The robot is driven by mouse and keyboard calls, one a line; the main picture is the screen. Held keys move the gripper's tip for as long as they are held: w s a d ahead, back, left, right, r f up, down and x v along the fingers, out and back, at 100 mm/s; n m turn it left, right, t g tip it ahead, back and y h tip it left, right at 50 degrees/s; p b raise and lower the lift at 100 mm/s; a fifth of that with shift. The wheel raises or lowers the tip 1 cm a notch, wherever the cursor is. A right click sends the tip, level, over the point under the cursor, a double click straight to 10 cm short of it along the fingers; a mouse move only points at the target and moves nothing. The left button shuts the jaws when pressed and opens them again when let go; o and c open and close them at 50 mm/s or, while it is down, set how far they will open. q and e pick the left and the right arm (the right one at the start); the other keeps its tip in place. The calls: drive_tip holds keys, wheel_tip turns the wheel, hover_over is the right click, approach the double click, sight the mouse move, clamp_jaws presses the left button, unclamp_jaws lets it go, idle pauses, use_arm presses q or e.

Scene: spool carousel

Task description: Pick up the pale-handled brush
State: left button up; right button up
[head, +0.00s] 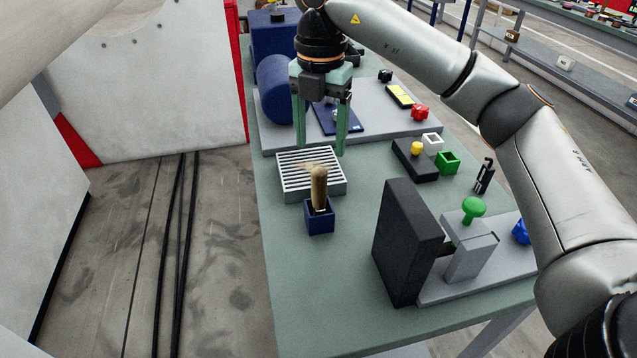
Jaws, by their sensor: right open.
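My right gripper (322,150) has green fingers, points down and is open and empty. It hangs behind the brush as seen here, over the far part of the slatted grey tray, apart from the brush. My left gripper is not in view.
A slatted grey tray (335,189) lies right behind the holder. A tall dark block (407,243) and a fixture with a green knob (473,209) stand to the right. Small coloured cubes sit farther back. The table (310,290) is clear in front of the holder.

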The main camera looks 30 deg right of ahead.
sight(320, 171)
wheel_tip(320, 171, down, 6)
drive_tip(key=shift+s+a+f+b, duration=0.15)
drive_tip(key=shift+f+b, duration=0.1)
drive_tip(key=shift+b, duration=0.35)
drive_tip(key=shift+w+f+p, duration=0.2)
drive_tip(key=shift+f+p, duration=0.1)
drive_tip(key=shift+f, duration=2.5)
clamp_jaws()
